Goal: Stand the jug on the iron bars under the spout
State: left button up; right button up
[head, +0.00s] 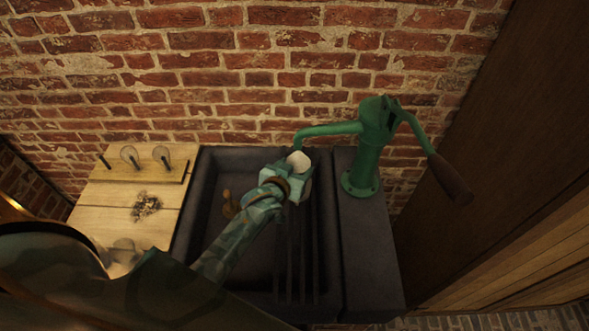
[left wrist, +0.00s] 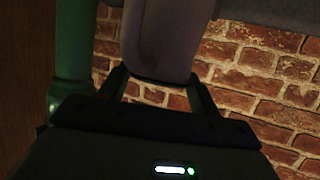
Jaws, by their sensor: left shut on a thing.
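The pale jug (head: 299,161) is at the back of the dark sink, close below the tip of the green spout (head: 322,130). My left gripper (head: 291,184) is shut on the jug, and my arm hides much of its lower part. In the left wrist view the jug (left wrist: 165,38) shows as a grey-lilac body between the two fingers. The iron bars (head: 290,262) run front to back along the right part of the sink. Whether the jug's base touches the bars is hidden. My right gripper is not in view.
The green pump (head: 370,150) stands on the ledge right of the sink, its handle (head: 449,180) jutting right. A brown object (head: 229,206) lies in the sink (head: 208,185).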

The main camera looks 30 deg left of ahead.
pick_arm(q)
jog(key=o, duration=1.6)
jog(key=p+v, duration=0.2)
jog(key=v, duration=1)
jog(key=shift+s, duration=0.1)
